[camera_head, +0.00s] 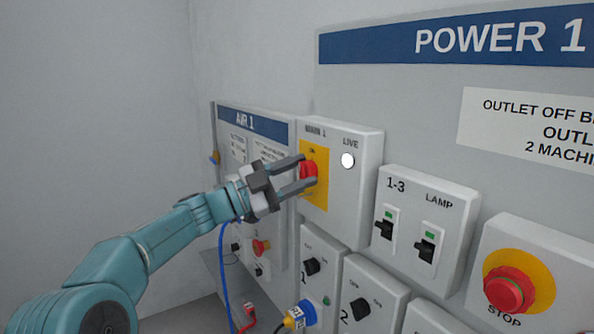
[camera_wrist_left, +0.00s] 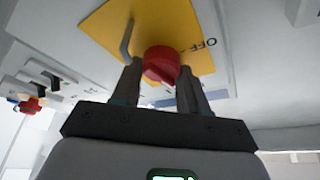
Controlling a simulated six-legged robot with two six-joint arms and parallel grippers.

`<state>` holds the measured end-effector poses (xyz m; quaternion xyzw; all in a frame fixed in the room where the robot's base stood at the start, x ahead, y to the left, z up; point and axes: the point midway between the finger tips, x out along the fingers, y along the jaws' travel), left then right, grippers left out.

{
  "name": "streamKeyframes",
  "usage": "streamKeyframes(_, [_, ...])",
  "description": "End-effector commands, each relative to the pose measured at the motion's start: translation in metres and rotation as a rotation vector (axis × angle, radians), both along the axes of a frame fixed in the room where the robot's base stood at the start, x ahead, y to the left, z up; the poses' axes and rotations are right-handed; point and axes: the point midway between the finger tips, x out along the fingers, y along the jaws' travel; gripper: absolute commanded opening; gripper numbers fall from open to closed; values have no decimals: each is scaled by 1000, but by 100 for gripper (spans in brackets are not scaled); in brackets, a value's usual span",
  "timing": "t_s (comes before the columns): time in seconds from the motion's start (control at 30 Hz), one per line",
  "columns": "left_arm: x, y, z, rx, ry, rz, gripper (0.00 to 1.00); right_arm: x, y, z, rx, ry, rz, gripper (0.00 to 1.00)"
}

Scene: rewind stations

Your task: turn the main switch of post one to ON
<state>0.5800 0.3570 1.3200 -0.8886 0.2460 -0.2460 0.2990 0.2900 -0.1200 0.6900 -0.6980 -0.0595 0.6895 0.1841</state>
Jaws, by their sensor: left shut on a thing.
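The main switch is a red rotary knob (camera_head: 308,168) on a yellow plate (camera_head: 320,193), on the grey box beside the AVR 1 panel. My left gripper (camera_head: 306,172) is shut on the red knob, one finger on each side. In the left wrist view the knob (camera_wrist_left: 161,64) sits between the two fingers, with OFF printed on the yellow plate (camera_wrist_left: 110,25) to its right. My right gripper is not in view.
A white round lamp (camera_head: 348,161) marked LIVE is right of the switch. The 1-3 and LAMP breaker box (camera_head: 430,208) and a red STOP button (camera_head: 509,289) are further right. Smaller knob boxes (camera_head: 318,262) and a blue cable (camera_head: 226,275) are below.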

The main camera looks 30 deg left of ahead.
Motion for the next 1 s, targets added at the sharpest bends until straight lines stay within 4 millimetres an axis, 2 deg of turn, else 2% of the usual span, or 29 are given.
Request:
streamKeyframes(0.7, [0, 0, 1, 65, -28, 2, 13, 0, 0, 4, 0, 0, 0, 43])
streamKeyframes(0.73, [0, 0, 1, 65, -28, 2, 50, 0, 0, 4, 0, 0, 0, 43])
streamKeyframes(0.8, [0, 0, 1, 65, -28, 2, 69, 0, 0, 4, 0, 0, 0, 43])
streamKeyframes(1.0, [0, 0, 1, 64, -27, 1, 69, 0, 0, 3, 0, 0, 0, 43])
